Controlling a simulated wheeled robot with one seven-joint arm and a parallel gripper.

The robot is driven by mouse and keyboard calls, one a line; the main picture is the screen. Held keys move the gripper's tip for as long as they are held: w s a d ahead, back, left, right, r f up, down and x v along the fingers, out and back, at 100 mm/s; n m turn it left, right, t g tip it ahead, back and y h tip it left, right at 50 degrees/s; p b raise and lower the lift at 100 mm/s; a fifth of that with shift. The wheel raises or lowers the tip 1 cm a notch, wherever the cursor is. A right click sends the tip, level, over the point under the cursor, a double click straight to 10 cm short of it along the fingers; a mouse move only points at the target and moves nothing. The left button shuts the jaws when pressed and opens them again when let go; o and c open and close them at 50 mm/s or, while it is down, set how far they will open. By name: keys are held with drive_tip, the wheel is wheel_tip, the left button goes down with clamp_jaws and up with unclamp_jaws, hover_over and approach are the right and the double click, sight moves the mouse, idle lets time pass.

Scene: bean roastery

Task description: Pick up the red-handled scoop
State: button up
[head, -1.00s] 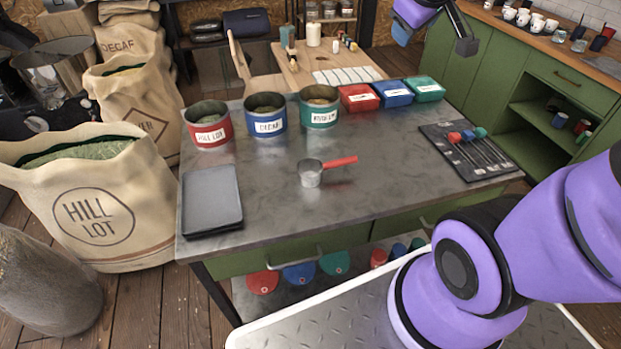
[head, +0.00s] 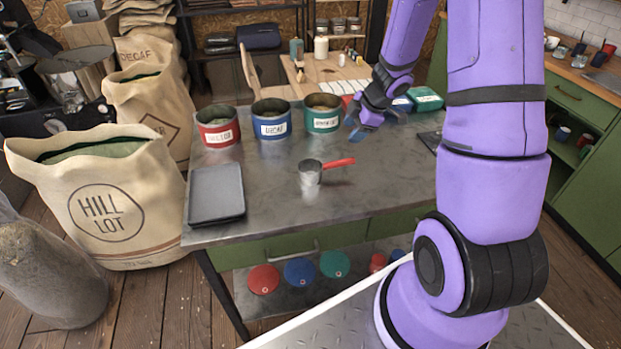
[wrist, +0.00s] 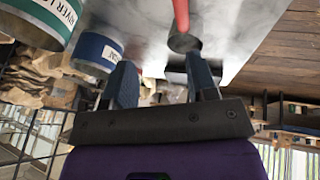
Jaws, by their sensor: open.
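The red-handled scoop (head: 310,174) is a small metal cup with a red handle, lying on the grey metal table (head: 275,205). Its handle points right. My gripper (head: 355,127) is above the table's back right part, behind the scoop and right of the green-banded tin. It is open and empty, apart from the scoop. In the wrist view the scoop's cup (wrist: 184,44) and red handle show beyond the fingers (wrist: 163,78), a little right of the middle. The handle's end is cut off by the top edge.
Tins with red (head: 217,132), blue (head: 271,126) and green (head: 322,119) bands stand along the table's back, close to my gripper. A dark tray (head: 216,195) lies at the left. A green box (head: 425,99) sits at the back right. The table around the scoop is clear.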

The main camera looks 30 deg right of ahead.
sight(339, 161)
drive_tip(key=shift+n+g+y, duration=0.4)
drive_tip(key=shift+g, duration=0.1)
drive_tip(key=f, duration=0.2)
drive_tip(key=a+f, duration=0.1)
drive_tip(key=f, duration=0.2)
drive_tip(key=a+f, duration=0.1)
drive_tip(key=f, duration=0.1)
drive_tip(key=shift+a+f, duration=0.15)
drive_tip(key=shift+a, duration=0.1)
drive_tip(key=shift+d+x, duration=0.2)
drive_tip(key=shift+x, duration=1.15)
drive_tip(key=shift+d+x, duration=0.2)
drive_tip(key=shift+x, duration=1.15)
drive_tip(key=shift+f, duration=0.15)
clamp_jaws()
